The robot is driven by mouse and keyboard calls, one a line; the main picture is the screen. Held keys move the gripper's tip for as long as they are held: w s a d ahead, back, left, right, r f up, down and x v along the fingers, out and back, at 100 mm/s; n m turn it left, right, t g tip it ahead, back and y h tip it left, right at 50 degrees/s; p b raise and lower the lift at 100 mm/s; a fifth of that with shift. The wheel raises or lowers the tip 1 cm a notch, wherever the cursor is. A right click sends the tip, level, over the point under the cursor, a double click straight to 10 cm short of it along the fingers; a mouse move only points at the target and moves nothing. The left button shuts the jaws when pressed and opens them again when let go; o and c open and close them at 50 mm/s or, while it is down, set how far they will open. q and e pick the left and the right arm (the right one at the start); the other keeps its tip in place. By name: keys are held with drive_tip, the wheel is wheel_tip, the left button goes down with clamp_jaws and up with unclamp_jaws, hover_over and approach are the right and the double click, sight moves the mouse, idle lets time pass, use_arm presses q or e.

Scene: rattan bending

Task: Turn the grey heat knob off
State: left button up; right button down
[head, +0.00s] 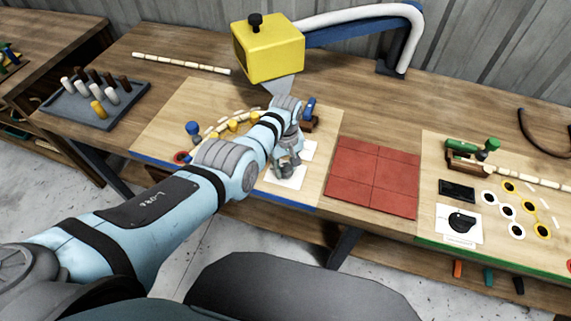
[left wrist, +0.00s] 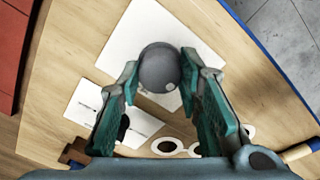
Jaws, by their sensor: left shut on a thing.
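The grey heat knob (left wrist: 160,68) is round and sits over a white plate (left wrist: 128,38) on the light wooden board. In the left wrist view it is between the two teal-padded fingers of my left gripper (left wrist: 160,80), which is shut on it. A small pale dot marks the knob's near side. In the head view my left gripper (head: 286,168) points down at the white plate near the board's front edge, and it mostly hides the knob. My right gripper is in neither view.
A yellow heater box (head: 268,50) with a funnel stands behind my left wrist. A red tiled mat (head: 373,177) lies to the right. The right board holds a black knob (head: 461,222) and rings. A grey peg tray (head: 95,117) stands at the left.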

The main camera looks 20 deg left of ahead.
sight(285, 167)
use_arm(q)
drive_tip(key=shift+w+n, duration=0.1)
drive_tip(key=shift+n, duration=0.5)
drive_tip(key=o, duration=1.1)
drive_tip(key=shift+o, duration=0.2)
wheel_tip(285, 167, up, 12)
